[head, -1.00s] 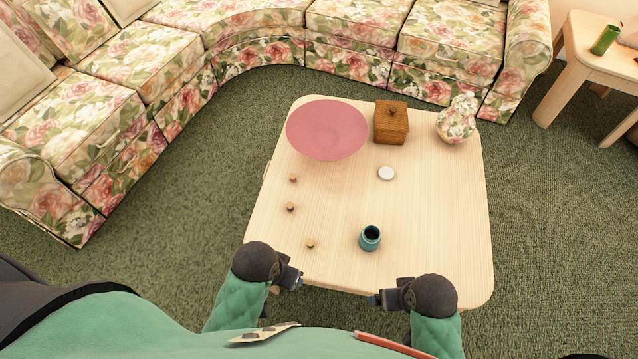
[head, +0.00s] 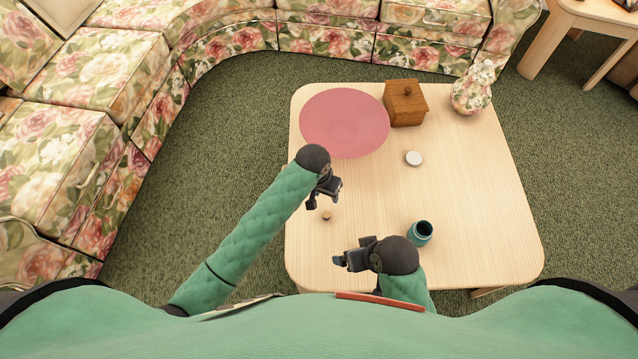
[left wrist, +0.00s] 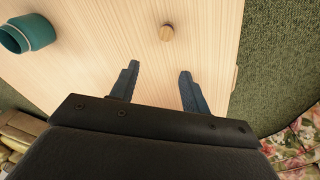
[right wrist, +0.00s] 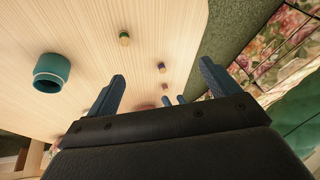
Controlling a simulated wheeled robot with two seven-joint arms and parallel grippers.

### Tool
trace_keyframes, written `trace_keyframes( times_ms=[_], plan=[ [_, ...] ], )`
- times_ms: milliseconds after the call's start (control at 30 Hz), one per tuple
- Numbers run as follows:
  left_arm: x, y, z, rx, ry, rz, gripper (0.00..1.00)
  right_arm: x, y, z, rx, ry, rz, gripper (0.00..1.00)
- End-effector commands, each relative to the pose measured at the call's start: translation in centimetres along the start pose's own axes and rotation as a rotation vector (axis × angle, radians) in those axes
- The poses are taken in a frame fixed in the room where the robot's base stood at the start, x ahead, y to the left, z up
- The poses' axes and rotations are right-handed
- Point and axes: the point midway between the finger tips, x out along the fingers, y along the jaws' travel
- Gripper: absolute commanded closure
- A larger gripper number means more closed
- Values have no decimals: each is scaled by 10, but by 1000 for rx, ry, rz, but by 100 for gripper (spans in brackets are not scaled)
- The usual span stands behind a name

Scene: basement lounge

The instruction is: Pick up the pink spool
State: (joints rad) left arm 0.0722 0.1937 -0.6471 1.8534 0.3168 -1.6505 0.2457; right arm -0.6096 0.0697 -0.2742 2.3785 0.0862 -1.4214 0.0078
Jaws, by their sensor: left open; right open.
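A small wooden spool (head: 326,216) stands on the table just in front of my left gripper (head: 323,194). A spool also shows beyond the open left fingers in the left wrist view (left wrist: 166,32); only its plain wooden end is clear. In the right wrist view one spool has a greenish band (right wrist: 124,39) and a farther one a bluish-purple band (right wrist: 162,68). I cannot pick out the pink spool for certain. My left gripper is open, empty and above the table. My right gripper (head: 340,258) is open and empty over the table's near side.
The middle right is clear. A floral sofa (head: 100,80) stands beyond.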

Motion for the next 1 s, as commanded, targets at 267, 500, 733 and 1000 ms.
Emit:
trace_keyframes(
  times_ms=[267, 500, 733, 1000],
  plan=[
    [23, -36, -53, 14, -65, -81, 53, 20, -8, 2, -1, 25, -24, 12],
    [30, -61, -77, 6, -102, -131, 53, 26, -14, -6, -6, 56, -41, 12],
    [40, -68, -82, 2, -110, -143, 53, 26, -17, -11, -10, 69, -44, 12],
    [63, -72, -80, 1, -111, -143, 53, 24, -13, -8, -7, 57, -36, 12]
  ],
)
